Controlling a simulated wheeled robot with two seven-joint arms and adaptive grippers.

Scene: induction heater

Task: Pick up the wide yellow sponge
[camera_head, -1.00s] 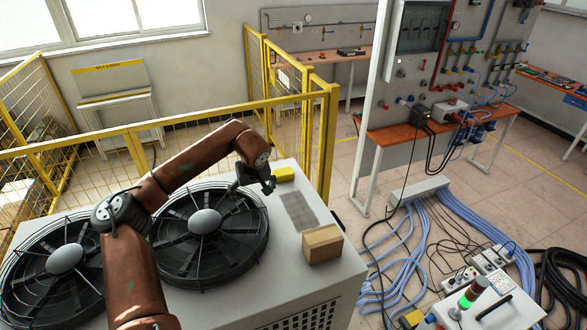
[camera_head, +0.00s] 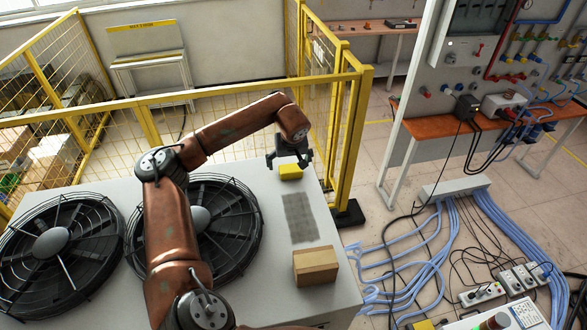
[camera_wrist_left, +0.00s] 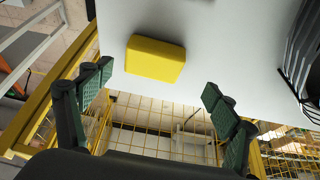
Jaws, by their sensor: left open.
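The wide yellow sponge (camera_head: 291,172) lies on the white top of the fan unit, near its far edge. In the left wrist view the sponge (camera_wrist_left: 155,59) lies flat on the pale surface, beyond and between the spread fingers. My left gripper (camera_head: 288,160) is above the sponge, pointing down, open and empty. Its green-padded fingers show apart in the left wrist view (camera_wrist_left: 153,95). I cannot tell whether the fingertips reach the sponge's height. My right gripper is not in view.
A cardboard box (camera_head: 316,267) and a grey mesh patch (camera_head: 299,217) are on the unit's top (camera_head: 270,265), nearer me. Two black fans (camera_head: 52,243) are at the left. A yellow fence (camera_head: 240,90) stands just behind the unit. Blue hoses lie on the floor at right.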

